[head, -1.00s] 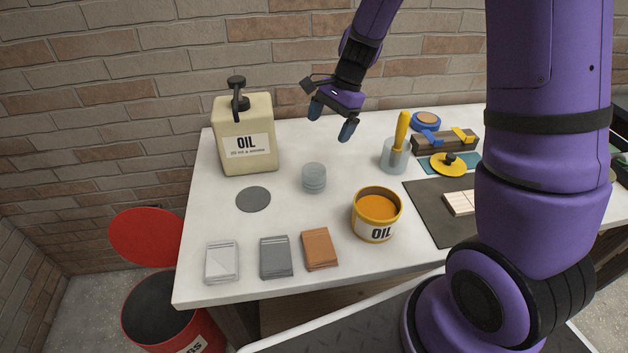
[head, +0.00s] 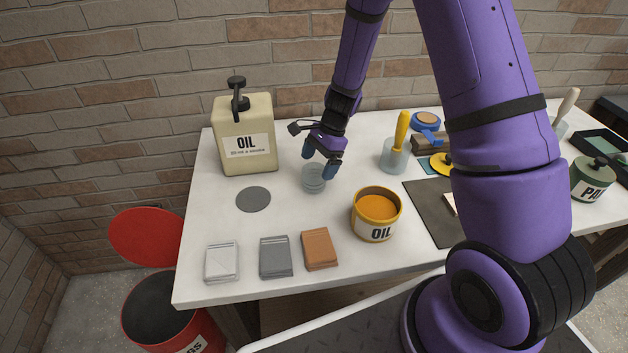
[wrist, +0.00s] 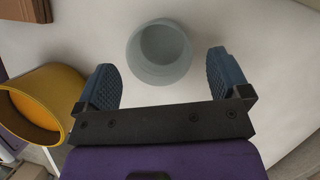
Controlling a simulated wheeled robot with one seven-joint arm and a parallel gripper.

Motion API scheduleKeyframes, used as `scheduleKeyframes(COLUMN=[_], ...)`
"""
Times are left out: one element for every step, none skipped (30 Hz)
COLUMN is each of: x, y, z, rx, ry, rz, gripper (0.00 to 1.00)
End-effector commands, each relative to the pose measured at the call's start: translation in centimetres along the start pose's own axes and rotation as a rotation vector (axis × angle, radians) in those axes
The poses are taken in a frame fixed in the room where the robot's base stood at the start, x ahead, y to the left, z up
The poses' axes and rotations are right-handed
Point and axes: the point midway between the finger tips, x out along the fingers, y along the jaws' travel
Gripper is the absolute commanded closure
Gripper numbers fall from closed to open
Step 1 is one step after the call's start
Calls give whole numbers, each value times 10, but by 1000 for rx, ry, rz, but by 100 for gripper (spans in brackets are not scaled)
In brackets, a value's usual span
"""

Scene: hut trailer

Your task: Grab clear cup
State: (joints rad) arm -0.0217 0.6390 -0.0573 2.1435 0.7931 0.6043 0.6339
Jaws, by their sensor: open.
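The clear cup (head: 313,181) is a small, pale, see-through cup standing on the white table. In the wrist view the cup (wrist: 160,52) shows from above, just beyond the fingertips and roughly centred between them. My gripper (head: 320,164) is open and empty, with its blue fingers just above and behind the cup in the head view. In the wrist view my gripper (wrist: 165,75) has one finger to each side of the cup's near edge. I see no clear contact with the cup.
An orange oil tin (head: 376,214) stands right of the cup, and also shows in the wrist view (wrist: 42,100). A beige oil can (head: 245,135) stands at the back left. A grey disc (head: 253,199) lies left of the cup. A clear holder (head: 393,156) with a yellow handle stands to the right.

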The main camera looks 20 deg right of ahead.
Motion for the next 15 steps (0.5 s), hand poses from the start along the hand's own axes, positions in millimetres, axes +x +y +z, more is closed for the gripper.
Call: scheduleKeyframes(x=[6, 10, 16, 20, 24, 30, 34, 37, 41, 44, 46, 48, 48, 49, 49], y=[0, 1, 1, 1, 1, 1, 1, 1, 1, 1, 1, 1, 1, 1, 1], z=[-1, -2, -2, -3, -4, -5, -4, -4, -4, -4, -4, -4, -4, -4, -4], rx=[1, 1, 1, 1, 1, 1, 0, 0, 1, 0, -1, -1, -2, -2, -2], ry=[-1, 0, -1, -1, -1, -1, -1, -1, -1, -1, -1, -1, -1, -1, -1], rz=[2, 2, 4, 4, 3, 4, 3, 3, 2, 2, 2, 1, 1, 1, 0], gripper=[5, 5, 5, 5, 5, 5, 5, 5, 5, 5, 5, 5, 5, 5, 5])
